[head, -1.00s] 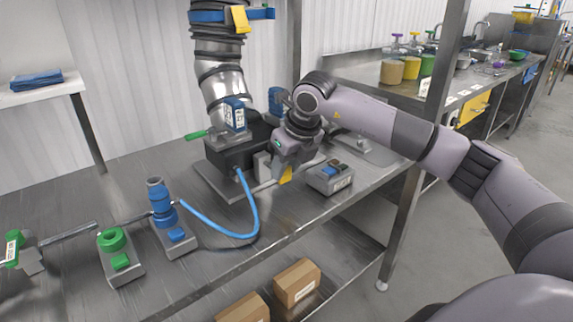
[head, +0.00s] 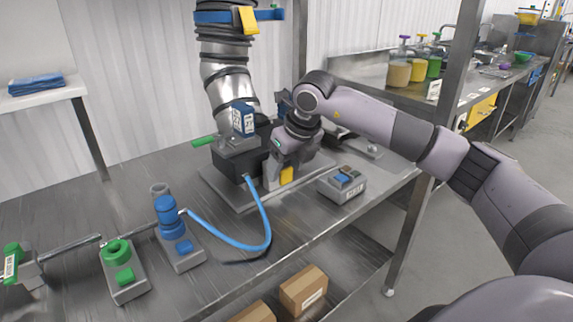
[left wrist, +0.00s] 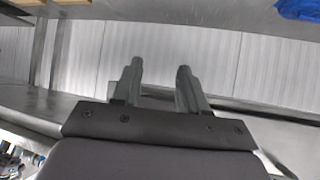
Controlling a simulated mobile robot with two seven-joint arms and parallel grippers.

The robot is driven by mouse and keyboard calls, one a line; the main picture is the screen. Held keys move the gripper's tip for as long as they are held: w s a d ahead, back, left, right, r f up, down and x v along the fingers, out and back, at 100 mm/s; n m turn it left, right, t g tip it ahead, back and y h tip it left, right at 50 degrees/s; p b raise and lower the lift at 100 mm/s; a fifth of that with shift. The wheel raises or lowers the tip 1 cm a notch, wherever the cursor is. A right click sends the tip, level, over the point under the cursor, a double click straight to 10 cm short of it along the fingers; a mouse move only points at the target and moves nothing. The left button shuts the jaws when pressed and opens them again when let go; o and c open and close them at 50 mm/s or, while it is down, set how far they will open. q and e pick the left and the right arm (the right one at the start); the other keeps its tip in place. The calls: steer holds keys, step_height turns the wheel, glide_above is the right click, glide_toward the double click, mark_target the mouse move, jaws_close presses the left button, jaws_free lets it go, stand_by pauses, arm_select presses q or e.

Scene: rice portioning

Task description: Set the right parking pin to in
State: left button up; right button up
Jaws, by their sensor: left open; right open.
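A black machine block (head: 240,162) stands on a grey plate on the steel table, under a ribbed metal duct. A green-handled pin (head: 204,141) sticks out of its left side. I cannot make out a matching pin on its right side; my right gripper and arm cover that area. My right gripper (head: 278,172) is at the right side of the block, open, its fingertips largely hidden; I cannot tell whether it touches anything. A yellow piece (head: 287,175) shows beside it. My left gripper (left wrist: 158,75) shows only in the left wrist view, open and empty.
A grey control box (head: 342,186) with a blue button sits right of the block. A blue hose (head: 265,222) runs to a blue fitting (head: 171,222). A green ring fixture (head: 117,253) is further left. Cardboard boxes (head: 304,289) lie on the lower shelf.

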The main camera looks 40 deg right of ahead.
steer(key=v, duration=0.7)
stand_by(0.6)
